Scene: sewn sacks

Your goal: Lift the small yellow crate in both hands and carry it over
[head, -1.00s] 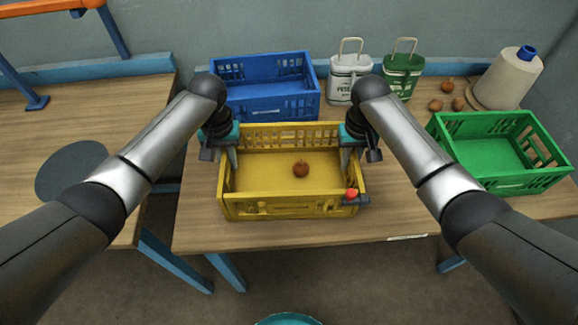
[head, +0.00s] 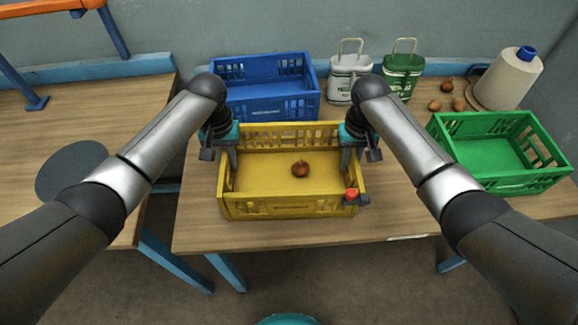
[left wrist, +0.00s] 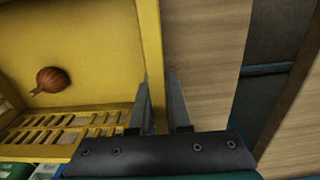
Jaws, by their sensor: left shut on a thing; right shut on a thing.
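The small yellow crate (head: 290,208) is at the front of the right-hand table, with one brown onion (head: 300,169) lying on its floor. My left gripper (head: 231,158) is shut on the crate's left wall. In the left wrist view its two fingers (left wrist: 160,105) straddle the rim of the yellow wall (left wrist: 151,50), and the onion (left wrist: 54,80) shows inside. My right gripper (head: 349,158) is shut on the crate's right wall; its fingertips are partly hidden. I cannot tell for sure whether the crate's bottom is clear of the table.
A blue crate (head: 270,113) stands close behind the yellow one. A green crate (head: 500,188) stands to the right. White (head: 347,80) and green (head: 402,75) containers, several onions (head: 447,84) and a twine cone (head: 508,80) are behind. A grey disc (head: 70,170) lies on the left table.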

